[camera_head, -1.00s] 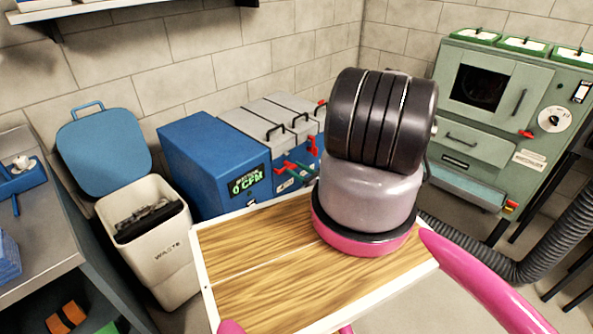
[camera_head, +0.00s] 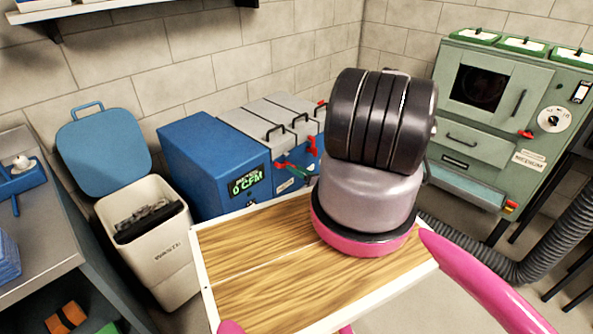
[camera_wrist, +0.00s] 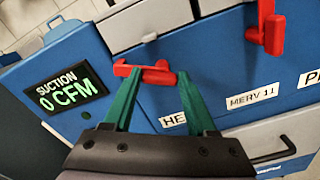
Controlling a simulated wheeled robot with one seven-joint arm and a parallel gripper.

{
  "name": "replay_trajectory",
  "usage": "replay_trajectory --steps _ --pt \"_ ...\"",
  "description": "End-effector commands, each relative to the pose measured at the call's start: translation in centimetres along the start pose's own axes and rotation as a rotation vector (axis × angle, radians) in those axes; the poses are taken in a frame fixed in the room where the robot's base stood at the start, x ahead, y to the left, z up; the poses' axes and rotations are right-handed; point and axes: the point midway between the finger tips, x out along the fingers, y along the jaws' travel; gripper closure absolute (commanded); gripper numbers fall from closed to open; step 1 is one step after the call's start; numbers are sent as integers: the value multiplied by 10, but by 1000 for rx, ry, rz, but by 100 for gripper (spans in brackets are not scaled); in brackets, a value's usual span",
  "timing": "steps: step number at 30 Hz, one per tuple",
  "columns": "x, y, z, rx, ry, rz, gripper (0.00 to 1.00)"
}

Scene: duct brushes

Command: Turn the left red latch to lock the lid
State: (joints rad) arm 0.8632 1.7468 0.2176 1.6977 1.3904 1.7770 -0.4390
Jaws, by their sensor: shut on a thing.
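The left red latch (camera_wrist: 124,69) is on the front of the blue suction box, below the edge of a grey lid (camera_wrist: 140,22). In the wrist view its handle lies roughly sideways. My gripper (camera_wrist: 157,82) has its two green fingers on either side of the handle and is shut on it. In the head view the red latch (camera_head: 280,165) shows just left of my dark arm, with a green fingertip (camera_head: 310,175) beside it. My arm hides part of the box front.
Grey lids with black handles (camera_head: 275,130) lie on top. A waste bin (camera_head: 165,255) stands to the left, and a green cabinet (camera_head: 500,120) to the right.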

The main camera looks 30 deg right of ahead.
Motion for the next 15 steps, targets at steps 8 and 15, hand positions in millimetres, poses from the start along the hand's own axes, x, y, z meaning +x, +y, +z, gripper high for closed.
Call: replay_trajectory --steps 8,15 --pt "0 -2 1 262 1 -1 98" --pt "-1 -4 1 490 0 -2 98"
